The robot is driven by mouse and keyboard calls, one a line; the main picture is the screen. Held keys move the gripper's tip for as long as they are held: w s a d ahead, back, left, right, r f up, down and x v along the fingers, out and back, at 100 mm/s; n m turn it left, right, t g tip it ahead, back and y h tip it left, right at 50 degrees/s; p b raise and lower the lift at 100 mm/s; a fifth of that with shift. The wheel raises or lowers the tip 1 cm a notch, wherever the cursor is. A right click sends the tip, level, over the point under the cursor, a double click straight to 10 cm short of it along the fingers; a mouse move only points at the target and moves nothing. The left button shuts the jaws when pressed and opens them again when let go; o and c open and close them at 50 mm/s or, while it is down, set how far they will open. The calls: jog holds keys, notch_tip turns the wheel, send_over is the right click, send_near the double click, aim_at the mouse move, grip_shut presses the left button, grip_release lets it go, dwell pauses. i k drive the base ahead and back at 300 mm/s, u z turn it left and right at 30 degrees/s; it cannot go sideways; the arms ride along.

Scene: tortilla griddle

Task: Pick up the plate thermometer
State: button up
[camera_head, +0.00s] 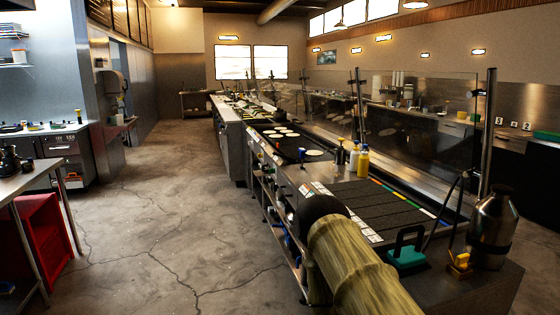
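I cannot pick out the plate thermometer with certainty in this view. A small blue-topped item (302,155) stands at the near part of the griddle (285,146); it is too small to identify. A small yellow item (460,262) with a dark upright part sits at the near right end of the counter, and I cannot tell what it is. An olive, ribbed arm-like shape with a dark rounded end, likely my arm, covers the near left of the counter. My gripper's fingers do not show.
A teal block with a black handle (407,253) and a steel canister (492,230) stand on the near counter. Yellow (363,162) and white bottles (354,156) stand beside the griddle, which bears several pale discs. A red bin (42,236) is at left. The floor aisle (165,215) is clear.

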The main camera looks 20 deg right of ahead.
aim_at(302, 152)
jog(key=u, duration=0.1)
jog(key=i, duration=1.6)
jog(key=z, duration=0.25)
